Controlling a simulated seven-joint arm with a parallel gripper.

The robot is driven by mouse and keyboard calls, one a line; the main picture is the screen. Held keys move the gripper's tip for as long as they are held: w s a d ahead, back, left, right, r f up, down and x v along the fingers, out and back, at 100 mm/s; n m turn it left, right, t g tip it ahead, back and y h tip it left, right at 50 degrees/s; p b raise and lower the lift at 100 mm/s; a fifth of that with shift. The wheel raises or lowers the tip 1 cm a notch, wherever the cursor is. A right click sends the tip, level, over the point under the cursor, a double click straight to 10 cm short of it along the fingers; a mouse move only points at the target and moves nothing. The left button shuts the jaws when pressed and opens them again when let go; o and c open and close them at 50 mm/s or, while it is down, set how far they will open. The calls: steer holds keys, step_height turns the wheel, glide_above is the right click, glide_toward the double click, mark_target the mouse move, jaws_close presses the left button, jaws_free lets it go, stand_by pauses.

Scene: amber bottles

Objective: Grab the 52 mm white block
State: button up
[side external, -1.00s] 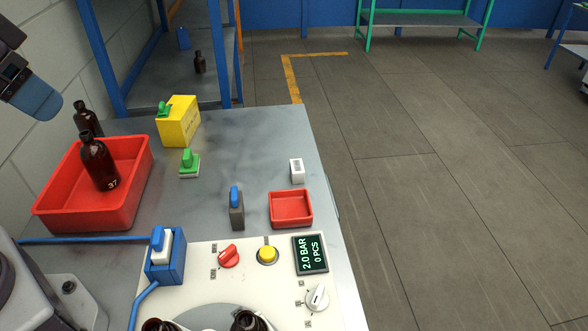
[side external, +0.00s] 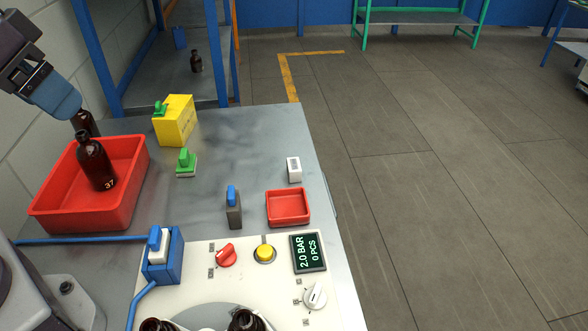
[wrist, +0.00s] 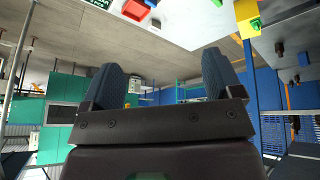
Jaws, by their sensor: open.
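The white block (side external: 294,169) is small and upright, with a dark printed label. In the side view it stands on the grey table near its right edge, just behind a small red tray (side external: 288,207). My gripper (side external: 62,98) is high at the upper left of the side view, far from the block, with its blue fingers visible. In the wrist view the two fingers of my gripper (wrist: 162,80) stand wide apart with nothing between them.
A large red bin (side external: 125,180) holds an amber bottle (side external: 95,162); another bottle (side external: 84,122) stands behind it. A yellow box (side external: 178,122), a green-handled stamp (side external: 186,166) and a blue-topped grey item (side external: 233,210) stand between. A control panel (side external: 222,280) fills the front.

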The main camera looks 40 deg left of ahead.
steer(key=w+d+f+n+g+h, duration=0.1)
steer(key=w+d+f+n+h, duration=0.1)
steer(key=w+f+n+h, duration=0.3)
steer(key=w+d+f+n, duration=0.1)
steer(key=w+f+n, duration=0.1)
steer(key=w, duration=0.5)
steer(key=w+d+f+n+g+h, duration=0.1)
steer(key=w+d+f+n+h, duration=0.2)
steer(key=w, duration=0.4)
steer(key=n+t, duration=0.7)
steer(key=n, duration=0.9)
glide_toward(291, 164)
steer(key=shift+s+a+r+h, duration=0.15)
steer(key=shift+s+a+h, duration=0.1)
steer(key=shift+a, duration=0.2)
steer(key=shift+s+a+r+h, duration=0.15)
steer(key=shift+s+a, duration=0.05)
steer(key=shift+a, duration=0.2)
steer(key=shift+w+d+f, duration=0.2)
steer(key=shift+f, duration=0.05)
steer(key=shift+g, duration=0.3)
steer(key=x, duration=1.2)
steer(key=shift+w, duration=0.1)
steer(key=shift+r, duration=0.1)
steer(key=c, duration=1)
